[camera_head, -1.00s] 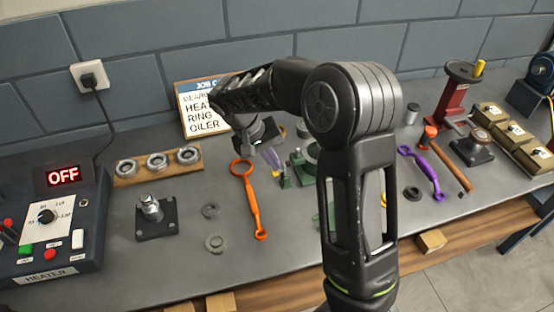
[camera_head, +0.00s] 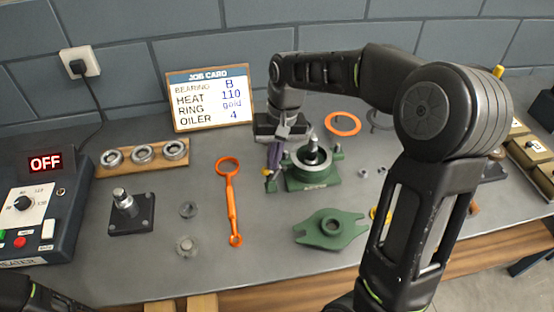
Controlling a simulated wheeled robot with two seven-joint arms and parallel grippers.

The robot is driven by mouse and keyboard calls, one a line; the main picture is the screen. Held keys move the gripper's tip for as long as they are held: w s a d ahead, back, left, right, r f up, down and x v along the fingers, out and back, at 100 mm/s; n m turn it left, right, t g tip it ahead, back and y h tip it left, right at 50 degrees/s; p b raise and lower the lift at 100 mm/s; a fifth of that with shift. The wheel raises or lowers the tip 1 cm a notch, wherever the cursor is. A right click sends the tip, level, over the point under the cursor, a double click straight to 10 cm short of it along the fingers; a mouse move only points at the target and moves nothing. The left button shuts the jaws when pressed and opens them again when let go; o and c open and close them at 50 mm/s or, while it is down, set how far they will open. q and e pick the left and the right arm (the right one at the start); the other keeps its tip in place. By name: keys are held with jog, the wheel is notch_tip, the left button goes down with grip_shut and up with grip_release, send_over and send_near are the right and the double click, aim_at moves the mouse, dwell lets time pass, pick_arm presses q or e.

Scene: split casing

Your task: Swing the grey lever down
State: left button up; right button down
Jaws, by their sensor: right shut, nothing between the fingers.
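The green split casing base (camera_head: 312,178) stands on the bench with a dark shaft upright in its round bore. A narrow grey-purple upright piece (camera_head: 274,156), which looks like the grey lever, stands at the casing's left side. My right gripper (camera_head: 283,136) is shut and empty, pointing down at the lever's upper end. Whether it touches the lever is hard to tell, as the gripper partly hides the top. The green casing cover (camera_head: 331,229) lies flat on the bench in front of the base. My left gripper is out of view.
An orange ring spanner (camera_head: 231,200) lies left of the casing. A bearing rack (camera_head: 143,157), a post on a black base (camera_head: 130,212) and the heater (camera_head: 36,215), reading OFF, are further left. The job card (camera_head: 210,98) stands behind. My right arm hides much of the right side.

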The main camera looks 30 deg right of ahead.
aim_at(283, 166)
jog(key=y, duration=0.1)
jog(key=d+b, duration=0.1)
jog(key=d+f+t+y, duration=0.1)
jog(key=shift+s+y+b, duration=0.3)
jog(key=shift+b, duration=0.1)
jog(key=shift+s+d+b, duration=0.1)
jog(key=shift+d+b, duration=0.15)
jog(key=shift+b, duration=0.25)
jog(key=shift+s+d+f+y+b, duration=0.2)
jog(key=shift+d+y+b, duration=0.2)
jog(key=shift+y+b, duration=0.1)
jog(key=shift+r, duration=0.1)
